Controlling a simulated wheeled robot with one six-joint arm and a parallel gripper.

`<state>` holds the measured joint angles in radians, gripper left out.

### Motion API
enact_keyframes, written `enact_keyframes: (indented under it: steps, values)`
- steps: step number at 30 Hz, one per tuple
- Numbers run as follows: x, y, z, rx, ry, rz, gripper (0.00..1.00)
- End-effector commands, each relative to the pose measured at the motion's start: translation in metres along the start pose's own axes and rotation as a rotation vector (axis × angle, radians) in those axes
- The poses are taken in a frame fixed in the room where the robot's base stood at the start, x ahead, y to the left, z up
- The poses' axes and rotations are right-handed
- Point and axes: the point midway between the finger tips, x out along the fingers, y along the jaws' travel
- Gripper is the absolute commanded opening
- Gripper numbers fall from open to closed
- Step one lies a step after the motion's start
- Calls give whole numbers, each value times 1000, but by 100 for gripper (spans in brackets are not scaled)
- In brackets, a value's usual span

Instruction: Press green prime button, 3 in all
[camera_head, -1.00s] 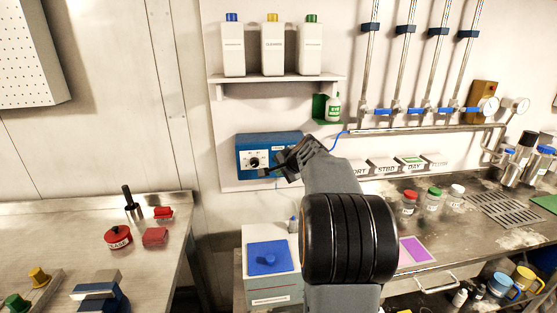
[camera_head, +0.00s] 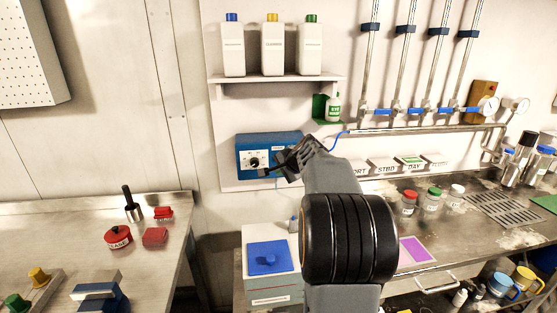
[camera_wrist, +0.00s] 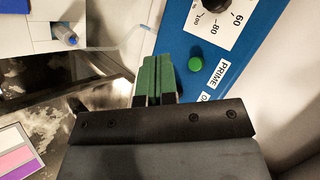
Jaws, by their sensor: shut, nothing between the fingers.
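The blue control box (camera_head: 245,160) is fixed to the wall in the head view, with a dial on its face. In the wrist view its blue panel (camera_wrist: 186,35) fills the upper right. The green prime button (camera_wrist: 195,63) sits on this panel beside the PRIME label. My gripper (camera_wrist: 158,60) is shut and empty, with its green-padded fingers together. In the wrist view the fingertips lie just left of the button, apart from it in the picture; their depth is hard to tell. In the head view my gripper (camera_head: 272,171) is in front of the box, and my arm hides its right part.
A shelf (camera_head: 278,78) with three white bottles is above the box. A white cabinet (camera_head: 268,285) with a blue lid is below. A steel bench (camera_head: 60,225) stands left, and a worktop with jars (camera_head: 410,203) right. A thin tube (camera_wrist: 120,50) shows in the wrist view.

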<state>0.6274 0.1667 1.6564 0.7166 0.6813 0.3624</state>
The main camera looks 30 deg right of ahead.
Motion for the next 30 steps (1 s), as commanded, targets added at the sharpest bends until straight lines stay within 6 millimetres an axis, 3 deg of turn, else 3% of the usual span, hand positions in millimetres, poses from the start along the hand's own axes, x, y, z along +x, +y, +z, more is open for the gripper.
enact_keyframes:
  steps: [11,16,22,30]
  values:
    - [-2,0,-2,2,3,0,0]
    - [-21,10,-20,112,1,5,0]
    - [-26,26,-7,306,-129,-80,0]
    - [-27,25,13,400,-246,-225,0]
